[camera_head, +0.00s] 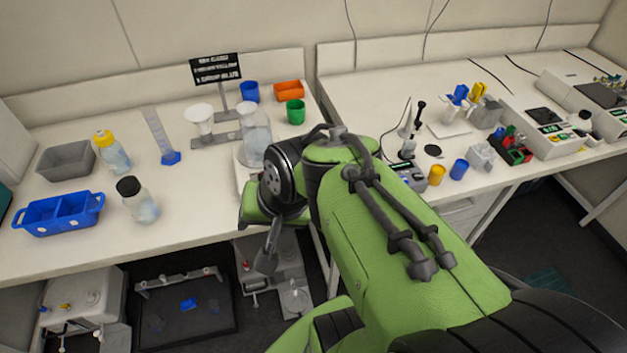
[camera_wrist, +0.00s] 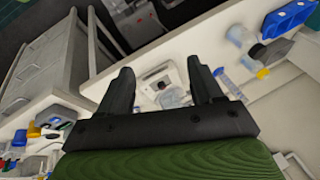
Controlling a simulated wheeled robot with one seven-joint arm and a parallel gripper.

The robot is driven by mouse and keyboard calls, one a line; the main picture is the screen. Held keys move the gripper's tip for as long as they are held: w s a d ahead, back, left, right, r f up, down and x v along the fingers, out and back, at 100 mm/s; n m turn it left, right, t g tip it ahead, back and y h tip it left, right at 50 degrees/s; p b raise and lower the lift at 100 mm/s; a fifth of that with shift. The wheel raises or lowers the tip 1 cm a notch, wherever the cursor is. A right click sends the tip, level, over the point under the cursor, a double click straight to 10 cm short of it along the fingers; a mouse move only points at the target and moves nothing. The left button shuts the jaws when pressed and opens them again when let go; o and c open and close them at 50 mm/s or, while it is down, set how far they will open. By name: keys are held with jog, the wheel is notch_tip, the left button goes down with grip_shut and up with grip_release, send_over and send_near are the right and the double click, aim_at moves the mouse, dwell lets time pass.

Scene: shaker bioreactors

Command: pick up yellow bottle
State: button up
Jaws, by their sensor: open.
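The yellow bottle is a clear bottle with a yellow cap (camera_head: 115,155), standing upright on the left bench between a grey bin and a graduated cylinder. Its yellow cap also shows at the right of the wrist view (camera_wrist: 262,73), with its body partly hidden. My gripper (camera_wrist: 160,70) is open and empty, its two dark fingers spread. A white device with a clear flask shows beyond and between them. The bottle lies well outside the fingers, to the right in the wrist view. In the head view my green arm largely hides the gripper, at the bench's front edge.
A dark-capped bottle (camera_head: 138,200) stands in front of the yellow-capped one. A blue divided tray (camera_head: 60,228) and grey bin (camera_head: 66,175) are to its left. A graduated cylinder (camera_head: 158,135) and a clear flask (camera_head: 254,135) stand to the right.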

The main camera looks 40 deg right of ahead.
jog(key=w+d+f+m+t+y+b, duration=0.1)
jog(key=w+d+f+m+t+b, duration=0.1)
jog(key=d+f+m+b, duration=0.35)
jog(key=w+d+f+m+t+y+b, duration=0.1)
jog(key=w+d+f+m+b, duration=0.2)
jog(key=d+f+m, duration=0.5)
jog(key=s+d+f+m+t+h+b, duration=0.2)
jog(key=s+d+m+t+b, duration=0.1)
jog(key=d+m, duration=0.45)
jog(key=s+d+f+m+t+h+b, duration=0.2)
jog(key=s+d+m+t, duration=0.1)
jog(key=d+m, duration=0.4)
jog(key=shift+m, duration=0.5)
jog(key=b+x, duration=0.1)
jog(key=x, duration=0.4)
jog(key=b+x, duration=0.2)
jog(key=x, duration=0.3)
jog(key=a+b+x, duration=0.1)
jog(key=x, duration=0.4)
jog(key=shift+w+b, duration=0.2)
jog(key=shift+b, duration=0.15)
jog(key=shift+r, duration=0.15)
jog(key=c, duration=0.9)
notch_tip(320, 180, up, 28)
jog(key=p, duration=1.2)
jog(key=shift+p, duration=0.35)
jog(key=shift+c, duration=0.2)
